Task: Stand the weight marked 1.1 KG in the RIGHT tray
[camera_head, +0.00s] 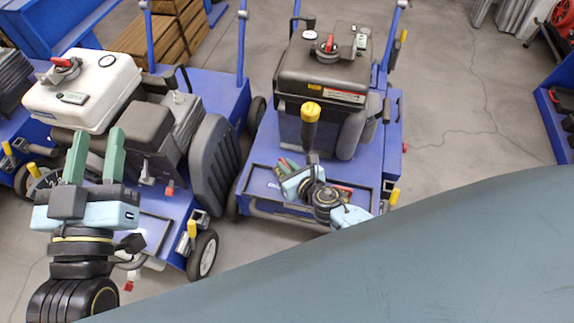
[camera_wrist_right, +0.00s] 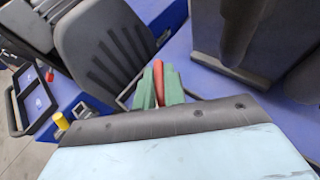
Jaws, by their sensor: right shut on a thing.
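My right gripper (camera_head: 285,166) is low over the front deck of the right-hand blue machine. In the right wrist view its green fingers (camera_wrist_right: 159,86) are shut on a slim red thing (camera_wrist_right: 158,77). No 1.1 KG marking can be read, so I cannot tell whether this is the weight. The right machine's black-rimmed tray (camera_head: 265,206) lies below that gripper, partly hidden by my arm. The left machine's tray (camera_head: 150,236) shows in part behind my left gripper. My left gripper (camera_head: 95,150) points up with its green fingers apart and empty.
A black engine (camera_head: 322,75) stands behind the right tray. A black upright piece with a yellow top (camera_head: 311,112) rises close to my right gripper. A ribbed black panel (camera_head: 213,165) stands between the machines. A large grey-blue surface fills the lower right.

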